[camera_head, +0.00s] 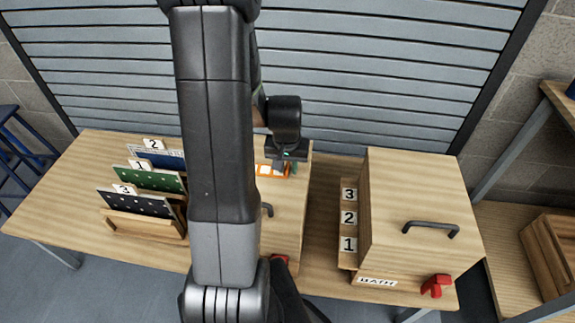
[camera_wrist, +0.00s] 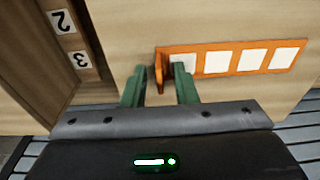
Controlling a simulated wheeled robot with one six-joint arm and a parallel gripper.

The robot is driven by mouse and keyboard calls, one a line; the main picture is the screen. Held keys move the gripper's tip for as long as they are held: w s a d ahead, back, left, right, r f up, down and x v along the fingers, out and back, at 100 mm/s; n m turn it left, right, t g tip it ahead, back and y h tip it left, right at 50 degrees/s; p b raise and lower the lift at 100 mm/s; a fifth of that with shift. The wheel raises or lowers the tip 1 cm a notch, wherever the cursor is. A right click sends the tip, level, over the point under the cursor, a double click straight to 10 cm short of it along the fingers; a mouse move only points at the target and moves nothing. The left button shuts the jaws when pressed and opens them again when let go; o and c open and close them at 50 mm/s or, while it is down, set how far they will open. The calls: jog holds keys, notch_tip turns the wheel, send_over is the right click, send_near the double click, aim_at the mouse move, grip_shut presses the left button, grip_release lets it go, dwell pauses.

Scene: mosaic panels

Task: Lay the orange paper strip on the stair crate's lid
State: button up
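The orange paper strip (camera_head: 272,171) with white squares lies flat on the pale wooden lid of the left crate (camera_head: 285,222). In the wrist view the strip (camera_wrist: 235,60) shows an upright orange tab at its left end. My gripper (camera_head: 287,165) is low over this lid. In the wrist view its green fingers (camera_wrist: 160,67) stand apart, one on each side of the tab, with a gap at least on the left. My arm hides much of this crate, and I cannot read a label on it.
A second wooden crate (camera_head: 400,190) marked BATH, with a black handle (camera_head: 431,229) and slots numbered 1 to 3, stands at right. A red clamp-like piece (camera_head: 435,285) is at its front. Dotted panels (camera_head: 148,179) stand in a rack at left.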

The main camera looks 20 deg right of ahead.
notch_tip(320, 180, up, 12)
jog(key=s+p, duration=0.1)
jog(key=shift+s+a, duration=0.15)
jog(key=shift+a, duration=0.25)
